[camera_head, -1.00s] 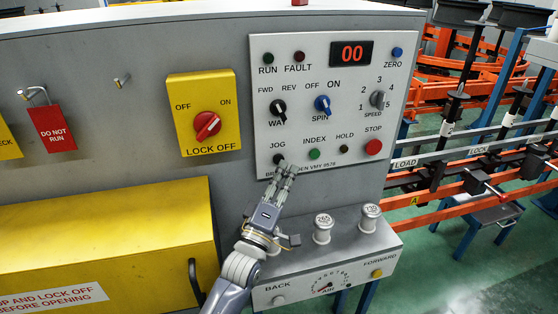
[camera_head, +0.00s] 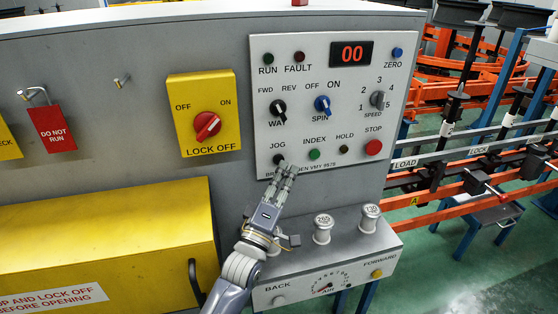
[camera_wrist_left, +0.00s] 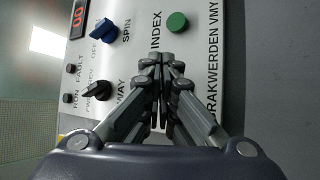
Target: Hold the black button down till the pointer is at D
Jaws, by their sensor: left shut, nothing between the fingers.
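The black button (camera_head: 279,159) sits under the JOG label at the lower left of the grey control panel. My left gripper (camera_head: 285,168) is shut and empty, with its fingertips at the button's lower edge. I cannot tell whether they touch it or whether it is pressed. In the left wrist view the shut fingers (camera_wrist_left: 163,60) point at the panel and hide the button. A yellow tag marked A (camera_head: 414,201) is on the orange rail at the right. I cannot make out a pointer or a D mark. My right gripper is out of view.
A green INDEX button (camera_head: 314,154) and red STOP button (camera_head: 373,148) are right of the black one. White-topped knobs (camera_head: 323,222) stand on the ledge below. A yellow lock-off switch (camera_head: 207,126) and yellow cover (camera_head: 110,235) are at the left.

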